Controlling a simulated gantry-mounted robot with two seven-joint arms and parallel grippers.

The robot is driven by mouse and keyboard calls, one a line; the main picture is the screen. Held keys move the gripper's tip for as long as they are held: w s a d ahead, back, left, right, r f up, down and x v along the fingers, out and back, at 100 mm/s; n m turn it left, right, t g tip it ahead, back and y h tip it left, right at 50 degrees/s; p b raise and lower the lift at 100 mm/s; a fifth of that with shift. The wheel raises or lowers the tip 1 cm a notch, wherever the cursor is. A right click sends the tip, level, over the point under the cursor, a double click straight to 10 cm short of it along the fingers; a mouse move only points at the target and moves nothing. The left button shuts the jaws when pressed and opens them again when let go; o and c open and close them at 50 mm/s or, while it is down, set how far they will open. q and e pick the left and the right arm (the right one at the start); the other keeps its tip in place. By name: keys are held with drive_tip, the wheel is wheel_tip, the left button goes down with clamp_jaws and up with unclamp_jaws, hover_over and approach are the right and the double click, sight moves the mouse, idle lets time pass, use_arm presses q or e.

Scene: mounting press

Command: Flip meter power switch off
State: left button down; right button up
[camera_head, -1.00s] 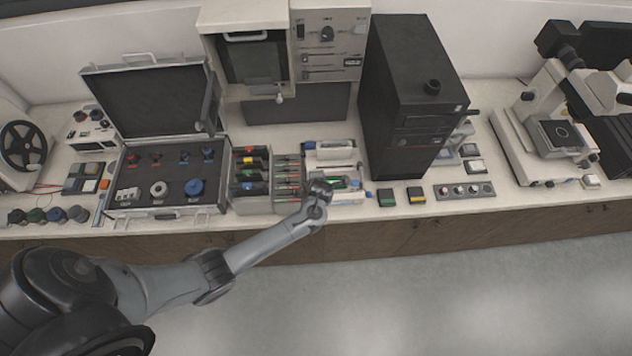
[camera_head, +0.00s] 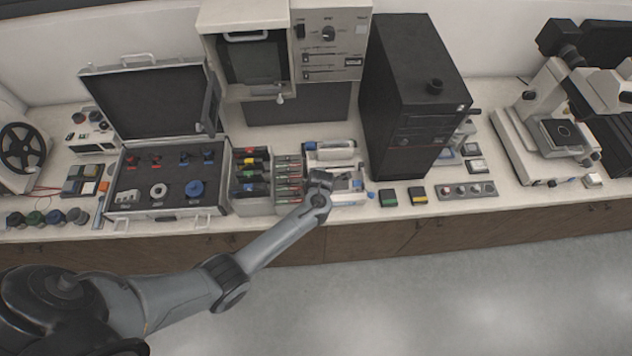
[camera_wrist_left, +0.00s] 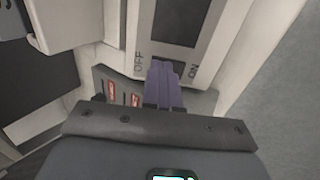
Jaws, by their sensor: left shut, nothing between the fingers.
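The meter (camera_wrist_left: 215,45) is a pale housing with a dark display in the left wrist view. Its face carries the words OFF and ON, with a dark power switch (camera_wrist_left: 169,65) between them. My left gripper (camera_wrist_left: 163,70) is shut and empty, its purple fingertips at the switch and covering much of it. I cannot tell whether they touch it or which way it is set. In the head view my left wrist (camera_head: 320,183) is over the bench's front, where it hides part of the meter area. My right gripper is not in view.
A rack of coloured cartridges (camera_head: 252,172) and an open case (camera_head: 165,195) lie left of my wrist. A tall black cabinet (camera_head: 410,95) stands behind right. Small black blocks (camera_head: 388,197) and a knob strip (camera_head: 466,190) lie right. The floor in front is clear.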

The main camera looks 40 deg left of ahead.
use_arm(q)
drive_tip(key=shift+s+d+f, duration=0.1)
drive_tip(key=shift+s+f, duration=0.45)
drive_tip(key=shift+f, duration=0.2)
drive_tip(key=shift+d, duration=0.1)
drive_tip(key=shift+d+r+p, duration=0.3)
drive_tip(key=shift+r+p, duration=0.2)
drive_tip(key=shift+p, duration=0.2)
drive_tip(key=r+p, duration=0.2)
drive_tip(key=r, duration=0.1)
drive_tip(key=r+p, duration=0.1)
drive_tip(key=p, duration=0.1)
drive_tip(key=shift+s+d+r, duration=0.3)
drive_tip(key=shift+d+r, duration=0.05)
drive_tip(key=v, duration=0.9)
drive_tip(key=shift+p, duration=0.35)
